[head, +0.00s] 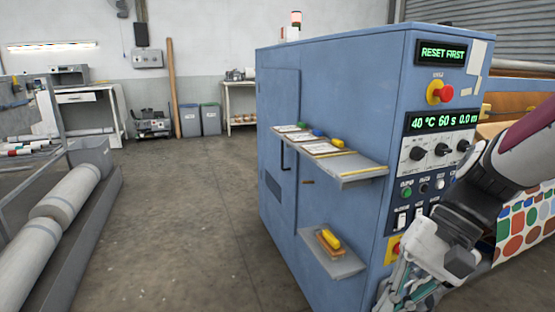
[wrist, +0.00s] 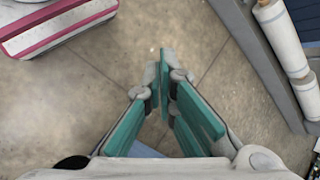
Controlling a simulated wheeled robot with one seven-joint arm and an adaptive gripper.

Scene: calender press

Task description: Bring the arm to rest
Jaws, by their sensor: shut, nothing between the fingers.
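My gripper (head: 405,290) hangs at the lower right of the head view, in front of the blue press cabinet (head: 330,110). My arm comes in from the right edge and bends down in front of the control panel's lower part. In the wrist view my gripper (wrist: 163,75) points at the bare floor, its teal finger pads drawn together at the tips. It is shut and holds nothing. The upper display (head: 441,52) reads "RESET FIRST".
A red stop button (head: 446,92) sits between the displays. Two shelves, upper (head: 362,175) and lower (head: 345,266), jut from the cabinet's side. Patterned fabric (head: 527,225) hangs at right, partly behind my arm. Large rolls (head: 62,200) lie at left. The floor between (head: 190,220) is clear.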

